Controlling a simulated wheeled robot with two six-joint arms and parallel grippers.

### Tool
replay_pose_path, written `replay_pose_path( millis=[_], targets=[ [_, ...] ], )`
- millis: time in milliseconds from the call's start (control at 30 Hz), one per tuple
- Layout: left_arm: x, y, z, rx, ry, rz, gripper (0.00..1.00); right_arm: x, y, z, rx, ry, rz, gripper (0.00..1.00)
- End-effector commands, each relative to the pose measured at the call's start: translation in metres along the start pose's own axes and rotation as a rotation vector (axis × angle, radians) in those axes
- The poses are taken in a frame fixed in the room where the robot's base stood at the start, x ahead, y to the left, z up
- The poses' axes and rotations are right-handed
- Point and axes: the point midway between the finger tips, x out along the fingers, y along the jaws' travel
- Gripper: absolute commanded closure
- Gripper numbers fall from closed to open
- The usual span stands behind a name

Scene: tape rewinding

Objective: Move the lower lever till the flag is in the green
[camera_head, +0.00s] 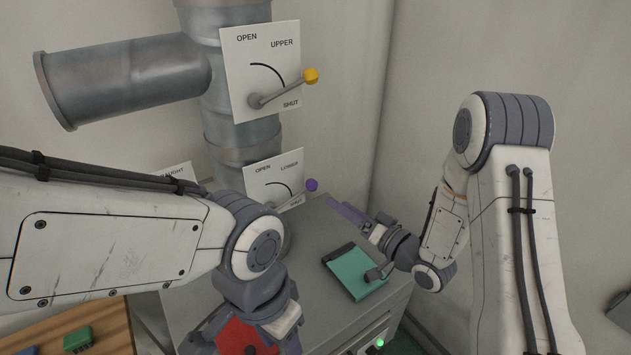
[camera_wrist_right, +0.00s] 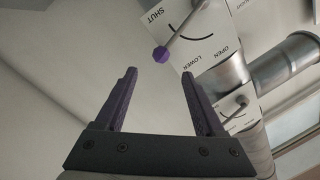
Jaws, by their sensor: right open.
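The lower lever (camera_head: 297,195) has a purple knob (camera_head: 312,185) and sits on the white LOWER plate (camera_head: 262,177), pointing up and right toward the SHUT side. In the right wrist view the purple knob (camera_wrist_right: 160,54) appears just beyond and between my right fingertips. My right gripper (camera_head: 338,207) is open and empty, a little right of the knob and apart from it. My left gripper (camera_head: 246,339) has its fingers apart over a red patch (camera_head: 240,337) at the bottom. A sign (camera_head: 178,171), seemingly reading DRAUGHT, is mostly hidden behind my left arm. I see no flag or green zone.
The UPPER plate (camera_head: 245,60) above carries a lever with a yellow knob (camera_head: 311,75). A grey pipe (camera_head: 125,80) juts left. A teal book-like item (camera_head: 355,271) lies on the grey cabinet (camera_head: 320,315), below my right gripper. A green block (camera_head: 77,339) sits at lower left.

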Motion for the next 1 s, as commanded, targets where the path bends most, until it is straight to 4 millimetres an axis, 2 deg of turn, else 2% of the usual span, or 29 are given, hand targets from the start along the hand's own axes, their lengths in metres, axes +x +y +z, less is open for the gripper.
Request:
replay_pose_path(
  millis=[300,500,667,900,933,1000],
  targets=[
    [-0.030,0.002,-0.002,0.005,0.000,0.000,0.50,0.059,-0.004,-0.001,-0.004,-0.005,-0.004,0.29],
    [-0.041,0.003,-0.002,0.007,0.000,0.000,0.50,0.086,-0.003,-0.001,-0.004,-0.003,-0.001,0.29],
    [-0.043,0.003,-0.002,0.008,0.000,0.000,0.50,0.095,-0.001,0.000,-0.004,-0.002,0.001,0.29],
    [-0.042,0.003,-0.002,0.008,0.000,0.000,0.50,0.096,-0.001,0.001,-0.004,-0.001,0.002,0.29],
    [-0.042,0.003,-0.002,0.008,0.000,0.000,0.50,0.096,-0.001,0.001,-0.004,-0.001,0.002,0.33],
    [-0.042,0.003,-0.002,0.008,0.000,0.000,0.50,0.096,-0.001,0.001,-0.004,-0.001,0.002,0.60]
  ],
)
